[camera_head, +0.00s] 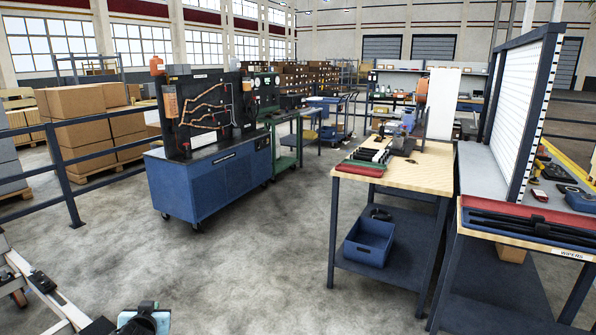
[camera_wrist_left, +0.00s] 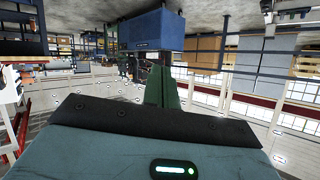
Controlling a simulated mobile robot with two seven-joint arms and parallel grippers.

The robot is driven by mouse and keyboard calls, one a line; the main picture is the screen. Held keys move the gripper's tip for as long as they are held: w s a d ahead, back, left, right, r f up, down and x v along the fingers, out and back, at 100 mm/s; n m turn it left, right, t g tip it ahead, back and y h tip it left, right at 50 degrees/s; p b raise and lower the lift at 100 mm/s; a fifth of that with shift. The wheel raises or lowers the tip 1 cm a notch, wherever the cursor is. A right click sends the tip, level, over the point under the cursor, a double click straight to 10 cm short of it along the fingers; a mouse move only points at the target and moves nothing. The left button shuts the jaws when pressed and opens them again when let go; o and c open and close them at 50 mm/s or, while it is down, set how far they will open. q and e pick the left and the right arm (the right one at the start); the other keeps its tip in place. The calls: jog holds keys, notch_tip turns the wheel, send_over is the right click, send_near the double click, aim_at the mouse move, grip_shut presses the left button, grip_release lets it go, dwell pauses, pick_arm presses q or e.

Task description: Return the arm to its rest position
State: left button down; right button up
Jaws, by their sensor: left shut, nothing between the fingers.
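My left gripper (camera_head: 146,318) shows at the bottom edge of the head view, low at the left, with only its teal and black end in the picture. In the left wrist view, its two green fingers (camera_wrist_left: 160,85) are together with nothing between them. It is clear of the tables and carts. The left wrist view is upside down, with the floor at the top. My right gripper is in neither view.
Dark railings (camera_head: 68,180) run along the left. Open concrete floor (camera_head: 250,265) lies between.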

pick_arm(q)
jog(key=w+d+r+m+t+h, duration=0.2)
jog(key=d+r+m+t+h, duration=0.1)
jog(key=d+r+m, duration=0.15)
jog(key=s+d+f+g+h, duration=0.1)
jog(key=s+d+f, duration=0.3)
jog(key=s+f, duration=0.25)
jog(key=s+d+f+m+g+h, duration=0.1)
jog(key=s+d+f, duration=0.2)
jog(key=s+f, duration=0.35)
jog(key=s+d+f+g+h, duration=0.1)
jog(key=s+d+f, duration=0.35)
jog(key=s, duration=0.25)
jog(key=s+d+f+g, duration=0.1)
jog(key=s+d+f, duration=0.1)
jog(key=s, duration=1)
jog(key=s+d+f+n+g+h, duration=0.1)
jog(key=s+d, duration=0.4)
jog(key=s, duration=0.8)
jog(key=shift+s+f+g, duration=0.2)
jog(key=shift+f+g, duration=0.45)
jog(key=shift+g, duration=0.05)
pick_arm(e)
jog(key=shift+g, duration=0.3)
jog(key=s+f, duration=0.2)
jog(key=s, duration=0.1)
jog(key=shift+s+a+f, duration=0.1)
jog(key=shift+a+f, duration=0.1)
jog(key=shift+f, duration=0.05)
